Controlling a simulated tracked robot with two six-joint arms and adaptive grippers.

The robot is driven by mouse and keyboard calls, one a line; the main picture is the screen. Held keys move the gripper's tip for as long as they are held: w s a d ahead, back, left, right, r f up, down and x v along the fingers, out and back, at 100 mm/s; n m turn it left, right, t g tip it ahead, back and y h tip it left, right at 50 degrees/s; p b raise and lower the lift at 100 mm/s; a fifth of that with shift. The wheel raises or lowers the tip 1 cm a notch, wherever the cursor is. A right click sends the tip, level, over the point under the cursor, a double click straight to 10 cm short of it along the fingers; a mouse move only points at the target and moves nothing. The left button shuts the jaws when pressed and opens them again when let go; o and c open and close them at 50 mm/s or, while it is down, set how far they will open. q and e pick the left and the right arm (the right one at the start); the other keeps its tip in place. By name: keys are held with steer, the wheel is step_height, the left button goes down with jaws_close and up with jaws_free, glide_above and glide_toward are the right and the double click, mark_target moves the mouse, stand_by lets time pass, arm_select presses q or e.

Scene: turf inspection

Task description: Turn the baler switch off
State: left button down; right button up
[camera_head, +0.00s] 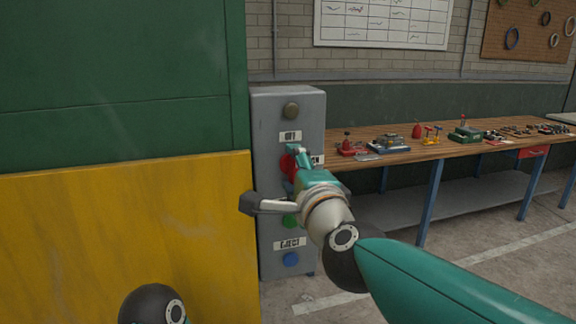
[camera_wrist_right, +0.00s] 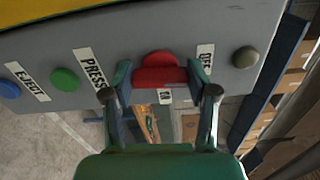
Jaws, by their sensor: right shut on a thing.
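The baler control panel (camera_head: 266,200) is a tall grey box beside the yellow and green machine. Its red switch (camera_head: 287,163) is below the OFF label (camera_head: 290,137) and left of the ON label (camera_head: 317,160). My right gripper (camera_wrist_right: 160,72) is shut on the switch, with one finger at each side of the red handle (camera_wrist_right: 160,76). In the wrist view the OFF label (camera_wrist_right: 206,62) is just right of the handle and the ON label is below it. I cannot tell which label the switch points to. My left gripper is out of view.
The panel also has a bronze knob (camera_head: 291,110), a green button (camera_head: 290,220) and a blue button (camera_head: 291,259). The yellow panel (camera_head: 120,230) stands close on the left. A wooden workbench (camera_head: 390,150) with tools stands on the right.

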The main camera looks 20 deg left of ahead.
steer(key=shift+s+a+f+n, duration=0.1)
steer(key=shift+a+f+n, duration=0.1)
steer(key=shift+f+n, duration=0.4)
steer(key=o, duration=1.2)
steer(key=shift+s+d+r, duration=0.1)
steer(key=shift+r, duration=0.15)
steer(key=shift+c, duration=0.2)
steer(key=shift+r, duration=0.15)
steer(key=shift+d, duration=0.1)
steer(key=v, duration=1.2)
